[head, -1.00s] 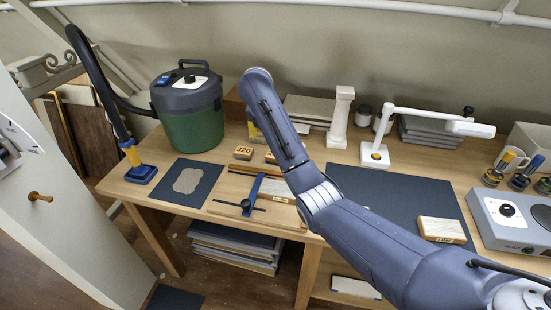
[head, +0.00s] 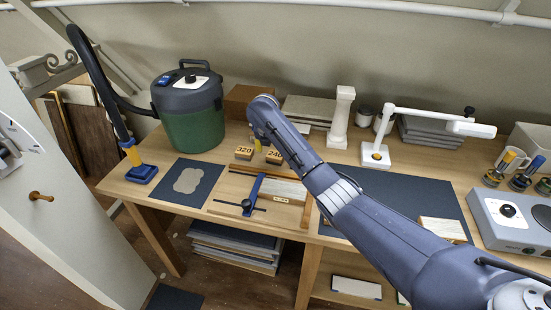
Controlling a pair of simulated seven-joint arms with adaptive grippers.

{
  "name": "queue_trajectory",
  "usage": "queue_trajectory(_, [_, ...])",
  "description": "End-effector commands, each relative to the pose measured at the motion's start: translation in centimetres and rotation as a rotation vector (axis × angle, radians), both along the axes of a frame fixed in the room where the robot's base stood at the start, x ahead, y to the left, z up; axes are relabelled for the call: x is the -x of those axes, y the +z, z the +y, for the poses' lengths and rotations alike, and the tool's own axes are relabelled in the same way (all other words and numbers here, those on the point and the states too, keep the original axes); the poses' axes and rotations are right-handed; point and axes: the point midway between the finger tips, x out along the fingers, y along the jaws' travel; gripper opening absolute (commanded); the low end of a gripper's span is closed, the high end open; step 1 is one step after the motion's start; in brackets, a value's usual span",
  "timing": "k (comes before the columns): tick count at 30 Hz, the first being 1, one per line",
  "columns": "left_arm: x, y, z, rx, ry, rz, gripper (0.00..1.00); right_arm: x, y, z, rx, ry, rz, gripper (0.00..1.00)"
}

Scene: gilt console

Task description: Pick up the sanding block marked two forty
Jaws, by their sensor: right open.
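The sanding block marked 240 (head: 274,156) sits on the wooden bench, partly covered by my right arm, with its number showing. A similar block marked 320 (head: 243,152) sits just to its left. My right gripper (head: 258,143) hangs from the end of the right arm, just behind and between the two blocks in the picture. It is small and mostly hidden by the wrist; it is open, and nothing shows held in it. Whether it touches a block cannot be told. My left gripper is not in view.
A green vacuum (head: 193,118) stands at the left back. A blue-handled clamp or jig (head: 252,195) lies in front of the blocks. A white column (head: 341,117) and white lamp (head: 376,154) stand at the back right. A dark mat (head: 400,188) lies under my forearm.

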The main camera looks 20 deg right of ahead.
Motion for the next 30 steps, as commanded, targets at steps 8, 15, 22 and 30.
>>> queue_trajectory(8, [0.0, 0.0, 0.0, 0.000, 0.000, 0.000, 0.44, -1.0, -2.7, -0.8, 0.002, -0.001, 0.002, 0.73])
queue_trajectory(15, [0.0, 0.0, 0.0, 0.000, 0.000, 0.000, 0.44, -1.6, -4.3, -1.2, 0.002, -0.001, 0.001, 0.73])
queue_trajectory(22, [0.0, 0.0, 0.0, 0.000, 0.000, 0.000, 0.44, -1.6, -4.5, -1.2, 0.001, 0.000, 0.001, 0.73])
queue_trajectory(30, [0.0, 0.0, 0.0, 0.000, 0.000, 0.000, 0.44, -1.6, -4.5, -1.2, 0.001, 0.000, 0.001, 0.50])
